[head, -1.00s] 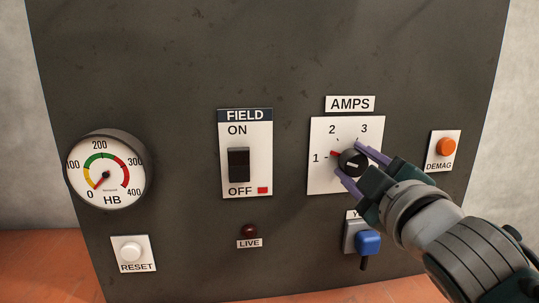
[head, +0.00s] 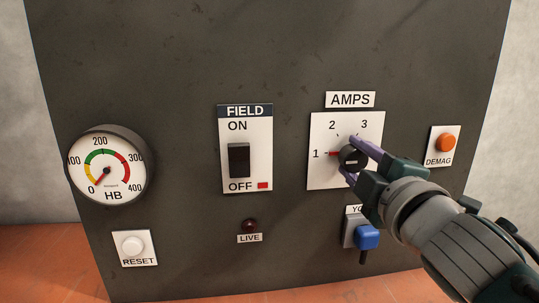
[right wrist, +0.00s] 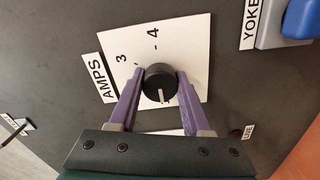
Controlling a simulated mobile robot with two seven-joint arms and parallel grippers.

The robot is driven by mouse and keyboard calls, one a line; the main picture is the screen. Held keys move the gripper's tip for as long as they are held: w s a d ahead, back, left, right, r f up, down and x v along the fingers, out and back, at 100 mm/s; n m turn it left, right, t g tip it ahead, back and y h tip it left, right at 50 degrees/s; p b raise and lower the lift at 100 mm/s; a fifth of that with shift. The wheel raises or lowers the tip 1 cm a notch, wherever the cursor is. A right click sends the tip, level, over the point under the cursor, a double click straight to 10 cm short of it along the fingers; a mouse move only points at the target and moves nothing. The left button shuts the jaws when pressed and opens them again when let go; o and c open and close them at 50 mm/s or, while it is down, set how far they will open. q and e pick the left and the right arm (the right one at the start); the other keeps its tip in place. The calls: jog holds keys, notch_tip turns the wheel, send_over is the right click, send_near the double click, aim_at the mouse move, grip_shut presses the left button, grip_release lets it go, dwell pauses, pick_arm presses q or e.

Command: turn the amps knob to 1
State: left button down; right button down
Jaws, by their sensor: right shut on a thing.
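The amps knob (head: 350,157) is a round black knob on a white dial plate (head: 320,177) under the AMPS label (head: 350,99). My right gripper (head: 353,156) comes in from the lower right and is shut on the knob, one purple finger above and one below. In the right wrist view the knob (right wrist: 158,80) sits between both fingers, which touch its sides; 3 and 4 show on the plate there. The 4 is hidden in the head view. My left gripper is not in view.
On the same dark panel are a FIELD switch (head: 239,160), a dark red LIVE lamp (head: 249,225), an HB gauge (head: 108,166) and a white RESET button (head: 133,246). A blue YOKE part (head: 367,237) sits just below my right gripper; the orange DEMAG button (head: 446,142) is to its right.

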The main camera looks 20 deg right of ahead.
jog(key=shift+c, duration=1.8)
grip_release()
jog(key=v, duration=1)
jog(key=shift+d, duration=0.1)
